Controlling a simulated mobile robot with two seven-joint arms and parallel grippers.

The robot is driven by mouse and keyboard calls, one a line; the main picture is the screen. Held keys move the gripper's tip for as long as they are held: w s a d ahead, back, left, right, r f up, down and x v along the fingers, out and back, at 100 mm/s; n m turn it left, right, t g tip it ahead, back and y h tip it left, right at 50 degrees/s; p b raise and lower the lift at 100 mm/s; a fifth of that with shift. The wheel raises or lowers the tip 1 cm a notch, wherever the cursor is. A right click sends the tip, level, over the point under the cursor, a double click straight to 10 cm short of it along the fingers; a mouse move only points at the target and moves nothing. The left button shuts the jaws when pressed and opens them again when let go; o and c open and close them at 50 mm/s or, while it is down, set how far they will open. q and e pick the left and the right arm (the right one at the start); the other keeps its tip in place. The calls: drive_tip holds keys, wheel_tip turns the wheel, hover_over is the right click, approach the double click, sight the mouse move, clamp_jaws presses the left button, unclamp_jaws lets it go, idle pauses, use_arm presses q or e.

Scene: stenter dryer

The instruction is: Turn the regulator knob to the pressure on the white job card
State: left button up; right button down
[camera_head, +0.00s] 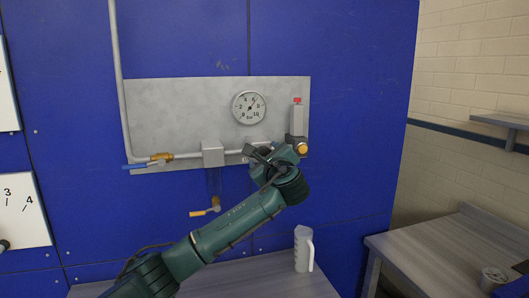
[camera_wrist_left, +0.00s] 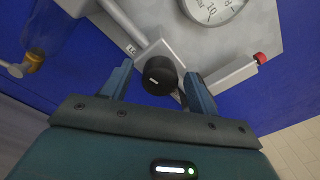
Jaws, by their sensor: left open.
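The black regulator knob (camera_wrist_left: 159,76) shows in the left wrist view, with a small white mark on its face. My left gripper (camera_head: 262,153) is at the regulator, below the gauge. In the left wrist view its two fingers are apart, one on each side of the knob, with gaps showing. In the head view the gripper hides most of the knob. The round pressure gauge (camera_head: 249,107) is marked in bar up to 10; its needle points to the upper right, around 6. I cannot make out a white job card with a pressure on it.
A grey plate (camera_head: 180,105) on the blue wall carries the pipework. A red-topped valve (camera_head: 297,115) and a brass fitting (camera_head: 301,148) sit right of the gripper. A yellow-handled drain (camera_head: 205,209) hangs below left. A white jug (camera_head: 303,249) stands on the bench (camera_head: 250,283).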

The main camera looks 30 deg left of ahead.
use_arm(q)
drive_tip(key=shift+w+a, duration=0.25)
drive_tip(key=shift+a, duration=0.1)
drive_tip(key=c, duration=1)
